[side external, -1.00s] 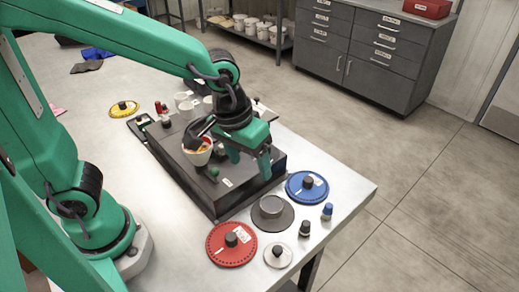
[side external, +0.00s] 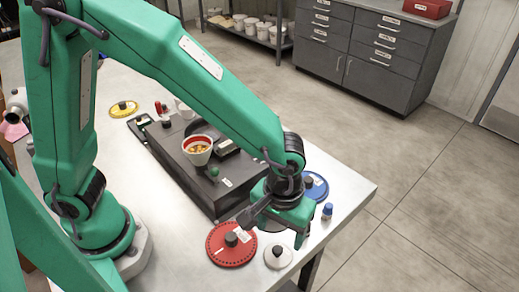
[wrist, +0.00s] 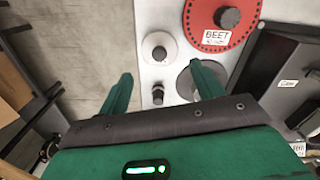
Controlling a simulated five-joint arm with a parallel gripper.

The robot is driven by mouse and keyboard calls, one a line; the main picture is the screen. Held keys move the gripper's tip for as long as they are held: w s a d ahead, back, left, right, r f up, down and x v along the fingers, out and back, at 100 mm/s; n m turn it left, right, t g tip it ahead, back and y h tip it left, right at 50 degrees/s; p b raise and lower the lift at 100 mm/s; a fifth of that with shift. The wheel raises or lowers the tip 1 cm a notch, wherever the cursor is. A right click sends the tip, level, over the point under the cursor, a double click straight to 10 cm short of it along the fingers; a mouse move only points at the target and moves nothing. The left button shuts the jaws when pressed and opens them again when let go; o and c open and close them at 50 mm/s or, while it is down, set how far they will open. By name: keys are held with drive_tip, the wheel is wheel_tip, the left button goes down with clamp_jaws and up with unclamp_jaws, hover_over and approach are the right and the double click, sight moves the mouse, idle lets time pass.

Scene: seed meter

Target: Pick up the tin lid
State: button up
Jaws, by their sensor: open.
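The small pale metal disc with a dark knob, which looks like the tin lid, lies flat on the table at the front in the side view (side external: 286,262). It also shows in the wrist view (wrist: 150,40), just beyond the fingertips. My gripper (side external: 285,228) hangs above the table just behind it, apart from it. In the wrist view my gripper (wrist: 162,74) is open and empty. A small dark knob with a pale base (wrist: 157,94) shows between its fingers. A grey disc (wrist: 205,75) is partly hidden behind the right finger.
A red plate labelled BEET (side external: 222,258) lies left of the lid. A blue plate (side external: 318,188) and a small blue knob (side external: 327,211) are behind and right of my gripper. The dark seed meter (side external: 205,195) stands behind. The table edge runs close along the right.

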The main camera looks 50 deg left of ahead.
sight(279, 247)
drive_tip(key=shift+f, duration=1.1)
drive_tip(key=shift+w+f, duration=0.1)
drive_tip(key=shift+f, duration=2.5)
drive_tip(key=c, duration=0.6)
